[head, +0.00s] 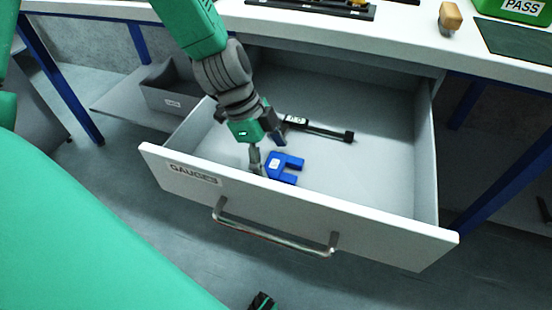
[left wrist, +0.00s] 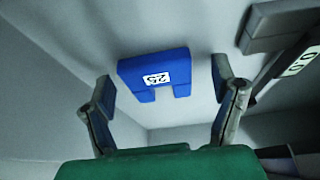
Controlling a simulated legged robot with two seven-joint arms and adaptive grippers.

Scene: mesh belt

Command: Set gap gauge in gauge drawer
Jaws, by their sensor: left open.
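The gap gauge (head: 274,168) is a blue U-shaped block with a white label. It lies in the open gauge drawer (head: 375,165), near the front panel marked "GAUGES". In the left wrist view the gauge (left wrist: 140,68) reads "25" and shows between and beyond my fingers, with a gap to each finger. My left gripper (head: 267,154) reaches down into the drawer beside the gauge, open and empty. Its two fingers also show spread in the left wrist view (left wrist: 170,92). I do not see my right gripper.
A black bar-shaped tool (head: 325,131) with a label lies behind the gauge in the drawer. The drawer's right side is bare. A grey bin (head: 168,101) stands on a shelf at left. The white worktop (head: 410,48) overhangs the drawer's back.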

